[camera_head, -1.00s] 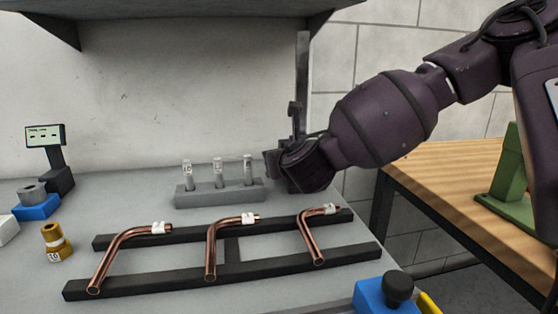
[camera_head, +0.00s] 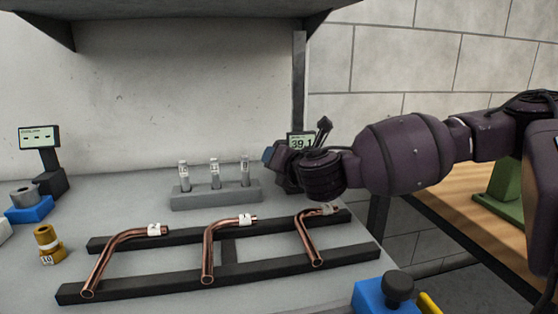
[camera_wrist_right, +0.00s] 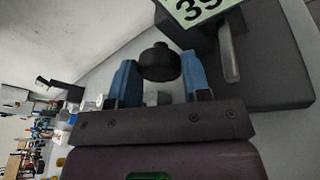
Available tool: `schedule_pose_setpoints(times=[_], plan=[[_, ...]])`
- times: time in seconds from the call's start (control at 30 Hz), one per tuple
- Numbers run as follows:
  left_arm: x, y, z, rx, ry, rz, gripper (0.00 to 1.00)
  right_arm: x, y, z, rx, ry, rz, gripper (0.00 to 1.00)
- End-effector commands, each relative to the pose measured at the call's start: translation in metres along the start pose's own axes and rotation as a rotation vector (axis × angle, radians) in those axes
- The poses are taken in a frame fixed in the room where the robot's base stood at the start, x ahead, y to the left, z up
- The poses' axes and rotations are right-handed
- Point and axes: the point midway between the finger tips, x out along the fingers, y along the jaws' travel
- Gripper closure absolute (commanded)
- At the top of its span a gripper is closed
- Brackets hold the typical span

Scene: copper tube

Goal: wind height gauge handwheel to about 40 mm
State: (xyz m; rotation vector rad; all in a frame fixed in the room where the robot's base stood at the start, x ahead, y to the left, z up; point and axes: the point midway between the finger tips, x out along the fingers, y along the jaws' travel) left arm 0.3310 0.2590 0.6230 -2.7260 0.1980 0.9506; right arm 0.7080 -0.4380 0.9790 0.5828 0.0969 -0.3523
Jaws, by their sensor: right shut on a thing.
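The height gauge stands at the back right of the bench. Its tall dark column (camera_head: 299,85) rises behind my right gripper, and its display (camera_head: 302,143) reads about 39.1. The display also shows in part in the right wrist view (camera_wrist_right: 200,9), cut off by the frame edge. The black round handwheel knob (camera_wrist_right: 160,62) sits between the blue fingers of my right gripper (camera_wrist_right: 160,78), which is shut on it. In the head view my right gripper (camera_head: 271,156) hides the handwheel and much of the gauge's lower part. My left gripper is not in view.
A grey block (camera_head: 216,196) with several labelled pins stands left of the gauge. In front, a black rack (camera_head: 170,285) carries bent copper tubes (camera_head: 209,255). A brass fitting (camera_head: 48,243) and another display (camera_head: 39,138) stand at left. A blue-based black knob (camera_head: 398,289) is front right.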

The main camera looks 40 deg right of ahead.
Motion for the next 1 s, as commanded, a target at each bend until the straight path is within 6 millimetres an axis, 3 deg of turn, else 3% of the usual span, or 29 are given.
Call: schedule_pose_setpoints(times=[0.43, 0.47, 0.6, 1.0], plan=[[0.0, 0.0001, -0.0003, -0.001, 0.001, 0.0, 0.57, -0.0002, 0.0002, -0.0003, 0.009, 0.0, 0.004, 0.8], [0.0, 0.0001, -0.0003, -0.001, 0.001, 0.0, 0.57, -0.0002, 0.0002, -0.0003, 0.009, 0.0, 0.004, 0.55], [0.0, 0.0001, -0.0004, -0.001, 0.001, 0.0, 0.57, -0.0001, 0.0002, -0.0002, 0.009, 0.0, 0.004, 0.33], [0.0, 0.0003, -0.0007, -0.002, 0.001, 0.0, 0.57, 0.0001, -0.0003, 0.0001, 0.009, -0.001, 0.002, 0.31]])
